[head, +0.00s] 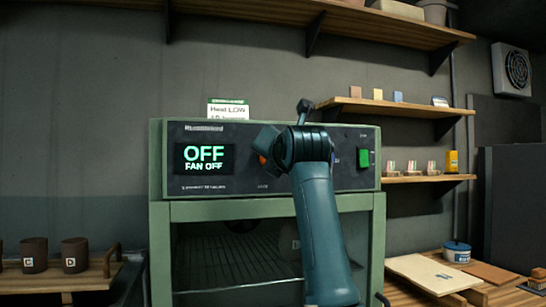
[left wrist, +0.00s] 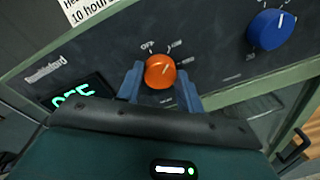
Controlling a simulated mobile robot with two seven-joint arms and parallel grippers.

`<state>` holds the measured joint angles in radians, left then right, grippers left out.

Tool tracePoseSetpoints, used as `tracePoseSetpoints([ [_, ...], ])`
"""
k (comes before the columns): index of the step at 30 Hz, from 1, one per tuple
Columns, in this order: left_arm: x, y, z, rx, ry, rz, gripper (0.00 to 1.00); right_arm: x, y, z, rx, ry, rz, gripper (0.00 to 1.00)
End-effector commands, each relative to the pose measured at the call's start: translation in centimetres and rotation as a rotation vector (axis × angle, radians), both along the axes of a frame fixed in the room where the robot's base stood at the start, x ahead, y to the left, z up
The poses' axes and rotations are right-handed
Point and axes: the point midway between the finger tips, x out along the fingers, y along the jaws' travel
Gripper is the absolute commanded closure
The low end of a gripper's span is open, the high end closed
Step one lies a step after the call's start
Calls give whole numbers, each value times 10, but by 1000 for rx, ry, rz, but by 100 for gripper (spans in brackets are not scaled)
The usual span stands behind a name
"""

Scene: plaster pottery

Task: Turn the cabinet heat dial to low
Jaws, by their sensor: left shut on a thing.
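The green drying cabinet (head: 158,205) has a dark control panel with a display (head: 205,158) reading "OFF" and "FAN OFF". The orange heat dial (left wrist: 160,72) is in the left wrist view, with labels around it, "OFF" at its upper left. A pale mark on its face seems to point up and right; the exact setting is unclear. My left gripper (left wrist: 160,82) has a blue finger on each side of the dial and is shut on it. In the head view my left arm hides most of the dial; only an orange sliver (head: 262,159) shows. My right gripper is not in view.
A blue knob (left wrist: 270,30) is right of the dial, and a green switch (head: 364,158) is at the panel's right. A "Heat LOW" card (head: 228,109) stands on the cabinet. Mugs (head: 75,255) are on a left shelf; a wooden table (head: 490,285) is at right.

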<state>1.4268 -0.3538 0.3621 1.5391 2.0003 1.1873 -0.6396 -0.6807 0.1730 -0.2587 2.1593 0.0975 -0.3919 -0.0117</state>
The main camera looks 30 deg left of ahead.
Motion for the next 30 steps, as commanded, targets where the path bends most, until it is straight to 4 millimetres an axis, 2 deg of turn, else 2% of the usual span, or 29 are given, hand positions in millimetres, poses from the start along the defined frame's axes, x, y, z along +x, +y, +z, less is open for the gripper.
tracePoseSetpoints([
  [15,0,-1,0,14,16,-2,86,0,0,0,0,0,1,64],
  [16,0,-1,0,14,16,-2,63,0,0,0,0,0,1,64],
  [24,0,-1,0,13,15,-1,42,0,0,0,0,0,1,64],
  [30,0,0,0,13,15,-1,42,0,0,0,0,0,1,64],
])
